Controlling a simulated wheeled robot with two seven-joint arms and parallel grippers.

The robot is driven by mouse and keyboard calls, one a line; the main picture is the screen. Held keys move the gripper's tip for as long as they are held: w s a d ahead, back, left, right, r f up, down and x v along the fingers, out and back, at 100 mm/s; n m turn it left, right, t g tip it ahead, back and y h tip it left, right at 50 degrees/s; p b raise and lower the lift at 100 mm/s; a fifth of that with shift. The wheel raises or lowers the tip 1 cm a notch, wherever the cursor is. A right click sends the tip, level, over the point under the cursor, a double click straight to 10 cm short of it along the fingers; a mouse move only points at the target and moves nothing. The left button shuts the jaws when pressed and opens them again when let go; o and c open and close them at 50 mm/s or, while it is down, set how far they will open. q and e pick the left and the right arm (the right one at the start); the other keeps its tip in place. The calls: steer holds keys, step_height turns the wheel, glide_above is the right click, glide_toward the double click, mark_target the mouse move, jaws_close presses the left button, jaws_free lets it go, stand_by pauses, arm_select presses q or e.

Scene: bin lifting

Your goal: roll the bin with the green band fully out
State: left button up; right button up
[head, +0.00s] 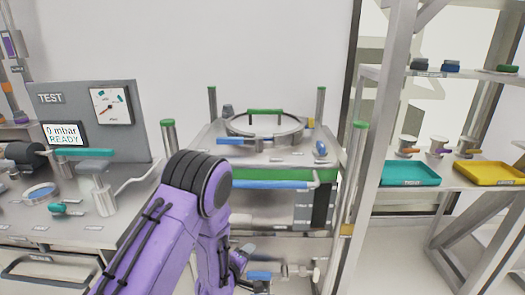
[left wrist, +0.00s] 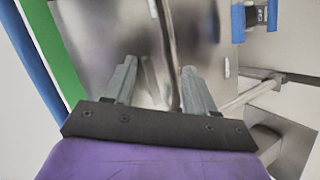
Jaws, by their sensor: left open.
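The bin with the green band stands below a metal top in the middle of the head view. In the left wrist view, a green strip (left wrist: 60,55) and a blue bar run along the left edge of a shiny metal face (left wrist: 95,45). My left gripper (left wrist: 158,75) is open in front of this face, with nothing seen between its fingers. Whether the fingers touch the face cannot be told. In the head view this gripper is largely hidden. My right gripper is not in view.
Green-capped posts (head: 168,140) (head: 358,150) flank the station. A round metal ring (head: 264,126) lies on its top. A test bench (head: 120,233) stands left. A shelf rack with a teal tray (head: 410,174) and a yellow tray (head: 490,174) stands right. Pipes and a blue-handled fitting (head: 259,276) sit low.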

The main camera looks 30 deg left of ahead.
mark_target(261, 186)
arm_select(q)
steer(key=w+a+r+n+t+p, duration=0.1)
steer(key=w+r+n+t+p, duration=0.15)
steer(key=r, duration=0.65)
steer(key=w+a+r+n+t+p, duration=0.1)
steer(key=w+a+r+p, duration=0.2)
steer(key=r, duration=0.7)
steer(key=shift+g, duration=0.25)
steer(key=x, duration=0.3)
steer(key=d+p+x, duration=0.1)
steer(key=x, duration=0.3)
steer(key=p+x, duration=0.1)
steer(key=x, duration=0.2)
steer(key=shift+w+d+f, duration=0.25)
steer(key=shift+w+a+f, duration=0.1)
steer(key=shift+w+f, duration=0.1)
steer(key=shift+w, duration=0.3)
jaws_close()
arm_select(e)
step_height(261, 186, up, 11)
